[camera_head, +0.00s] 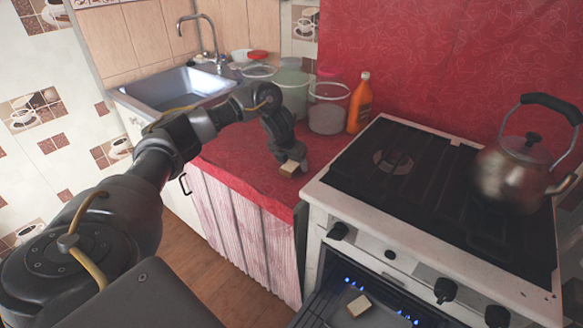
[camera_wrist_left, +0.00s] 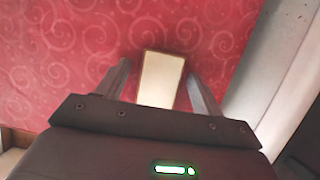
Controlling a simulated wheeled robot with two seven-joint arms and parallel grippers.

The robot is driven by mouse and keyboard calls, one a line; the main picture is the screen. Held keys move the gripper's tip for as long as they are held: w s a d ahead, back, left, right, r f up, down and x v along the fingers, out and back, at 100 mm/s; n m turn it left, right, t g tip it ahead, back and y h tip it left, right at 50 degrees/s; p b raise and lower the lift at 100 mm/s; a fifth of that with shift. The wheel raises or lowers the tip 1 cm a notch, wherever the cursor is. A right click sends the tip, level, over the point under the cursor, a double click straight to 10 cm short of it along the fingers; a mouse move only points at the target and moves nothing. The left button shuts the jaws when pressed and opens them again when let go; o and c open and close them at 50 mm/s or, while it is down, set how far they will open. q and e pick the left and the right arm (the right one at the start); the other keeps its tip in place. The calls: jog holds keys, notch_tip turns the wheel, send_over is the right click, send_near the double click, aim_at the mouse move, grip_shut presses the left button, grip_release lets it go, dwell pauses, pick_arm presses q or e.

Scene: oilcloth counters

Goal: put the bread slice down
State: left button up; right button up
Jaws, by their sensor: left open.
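A pale bread slice (camera_head: 290,167) is on the red patterned counter, near its front edge and left of the stove. My left gripper (camera_head: 296,161) is right at the slice, pointing down to the counter. In the left wrist view the bread slice (camera_wrist_left: 160,80) lies between the two fingers of my left gripper (camera_wrist_left: 161,78). The fingers stand apart, with a gap showing on each side of the slice. A second, similar pale slice (camera_head: 359,306) lies in the lit oven below the stove. My right gripper is not seen.
The white stove (camera_head: 340,190) with a metal kettle (camera_head: 508,175) stands at the right. An orange bottle (camera_head: 361,103) and several clear jars (camera_head: 328,112) stand behind the gripper. A sink (camera_head: 178,88) is at the back left. The counter around the slice is clear.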

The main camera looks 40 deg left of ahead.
aim_at(292, 163)
pick_arm(q)
jog(key=shift+c, duration=0.5)
jog(key=c, duration=1)
jog(key=shift+r, duration=0.15)
